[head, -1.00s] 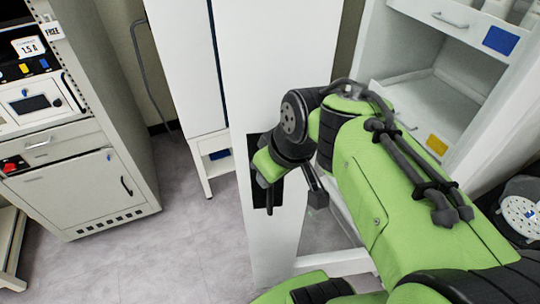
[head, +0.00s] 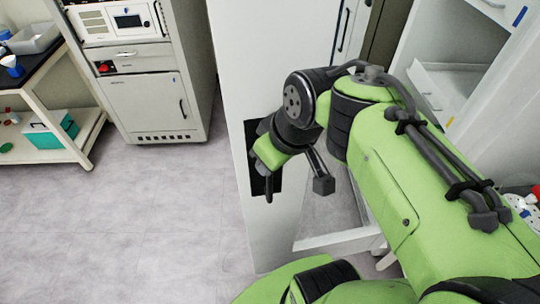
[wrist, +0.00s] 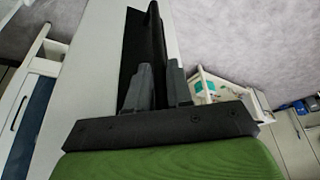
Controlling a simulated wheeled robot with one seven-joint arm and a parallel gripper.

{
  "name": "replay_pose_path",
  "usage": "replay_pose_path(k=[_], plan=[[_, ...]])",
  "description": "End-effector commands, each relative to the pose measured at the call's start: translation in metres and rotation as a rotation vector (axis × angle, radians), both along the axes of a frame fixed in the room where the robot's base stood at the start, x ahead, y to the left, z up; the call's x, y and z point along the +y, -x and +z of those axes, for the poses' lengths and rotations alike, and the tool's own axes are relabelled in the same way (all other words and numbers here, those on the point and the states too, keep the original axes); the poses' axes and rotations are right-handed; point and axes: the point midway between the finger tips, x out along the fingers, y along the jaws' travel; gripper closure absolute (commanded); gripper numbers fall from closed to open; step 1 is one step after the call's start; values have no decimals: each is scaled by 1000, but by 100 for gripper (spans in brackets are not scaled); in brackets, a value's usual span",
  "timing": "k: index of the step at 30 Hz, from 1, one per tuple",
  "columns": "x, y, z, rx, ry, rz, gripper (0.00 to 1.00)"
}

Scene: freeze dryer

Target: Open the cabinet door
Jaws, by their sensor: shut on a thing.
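The cabinet door is a tall white panel (head: 240,80) in the middle of the head view, standing out at an angle into the room. It carries a black handle plate (head: 273,182) at mid-height. My gripper (head: 268,185) is at this plate, shut on the black handle. In the wrist view the handle (wrist: 146,45) rises as a dark bar along the white panel (wrist: 100,60), and my gripper fingers (wrist: 157,85) are close together on it. The exact contact is partly hidden by the fingers.
A white shelf unit (head: 455,65) stands at the right behind my arm. A grey instrument cabinet (head: 150,95) stands at the back left, and a bench with a dark top (head: 40,60) is at the far left. The grey floor (head: 130,220) at the left is clear.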

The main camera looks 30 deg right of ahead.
Motion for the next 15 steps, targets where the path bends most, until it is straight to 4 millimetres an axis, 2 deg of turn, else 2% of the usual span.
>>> replay_pose_path(k=[11, 12, 15], plan=[[0, -2, 4, -17, 4, 6, 100], [0, -2, 4, -15, 3, 6, 74], [0, -2, 3, -12, 2, 4, 60]])
